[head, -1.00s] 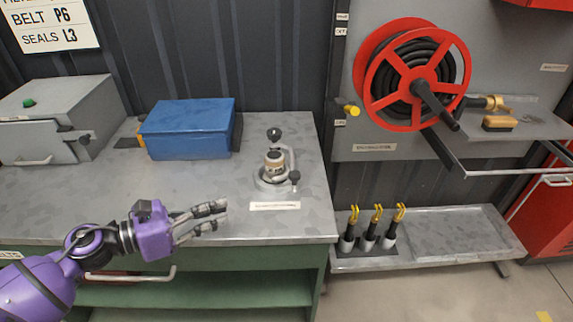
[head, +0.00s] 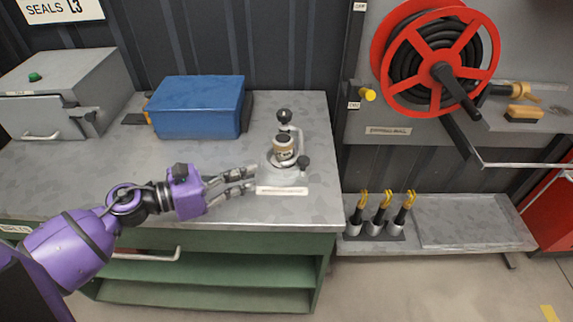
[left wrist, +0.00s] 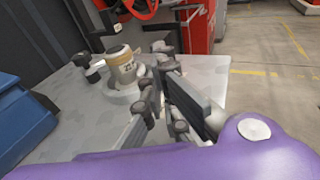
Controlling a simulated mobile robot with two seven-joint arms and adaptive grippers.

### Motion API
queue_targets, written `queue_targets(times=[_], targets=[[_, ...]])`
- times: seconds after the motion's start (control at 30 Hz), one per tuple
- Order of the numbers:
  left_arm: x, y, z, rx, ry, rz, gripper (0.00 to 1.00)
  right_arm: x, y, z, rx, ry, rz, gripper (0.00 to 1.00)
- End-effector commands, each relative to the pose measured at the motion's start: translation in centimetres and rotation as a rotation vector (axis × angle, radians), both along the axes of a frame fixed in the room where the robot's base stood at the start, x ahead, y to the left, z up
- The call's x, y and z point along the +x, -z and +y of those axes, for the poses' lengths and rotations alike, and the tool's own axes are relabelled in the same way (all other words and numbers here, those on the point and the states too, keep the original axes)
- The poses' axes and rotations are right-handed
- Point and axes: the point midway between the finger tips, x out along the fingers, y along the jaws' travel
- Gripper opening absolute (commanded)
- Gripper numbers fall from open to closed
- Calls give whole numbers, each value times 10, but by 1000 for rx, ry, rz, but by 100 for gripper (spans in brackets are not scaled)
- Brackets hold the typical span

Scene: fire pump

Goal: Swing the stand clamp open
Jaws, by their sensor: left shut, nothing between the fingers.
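The clamp stand (head: 283,172) is a pale round base on the workbench, with a tan-banded canister (head: 284,150) standing upright in it. A grey curved clamp arm (head: 299,138) passes beside the canister. A black knob (head: 284,114) sits at the top and another black knob (head: 303,163) at the right side. My left gripper (head: 254,180) is just left of the stand, low over the bench, shut and empty. In the left wrist view the canister (left wrist: 121,68) is beyond the fingers (left wrist: 160,88), which partly hide the clamp. My right gripper is not in view.
A blue box (head: 198,108) and a grey cabinet (head: 60,88) stand at the back left. A label plate (head: 282,191) lies in front of the stand. A red hose reel (head: 434,62) and a low shelf with several yellow-tipped tools (head: 381,215) are right. The bench's left middle is clear.

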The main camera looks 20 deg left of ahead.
Motion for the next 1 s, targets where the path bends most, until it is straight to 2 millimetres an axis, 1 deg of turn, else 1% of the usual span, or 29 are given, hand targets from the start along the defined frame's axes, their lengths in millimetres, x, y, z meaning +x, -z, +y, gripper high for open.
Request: queue_targets(times=[0.03,0.23,0.37,0.5,0.7,1.0], targets=[[9,-5,-9,-3,3,-9,0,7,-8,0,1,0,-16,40],[39,0,-40,-1,2,-9,0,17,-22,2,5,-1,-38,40],[55,4,-58,-2,1,-8,0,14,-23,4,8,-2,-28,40],[67,8,-70,-2,-1,-6,0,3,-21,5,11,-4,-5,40],[73,13,-77,0,-1,-2,0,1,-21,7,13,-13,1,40],[72,14,-77,0,-1,0,0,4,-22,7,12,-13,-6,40]])
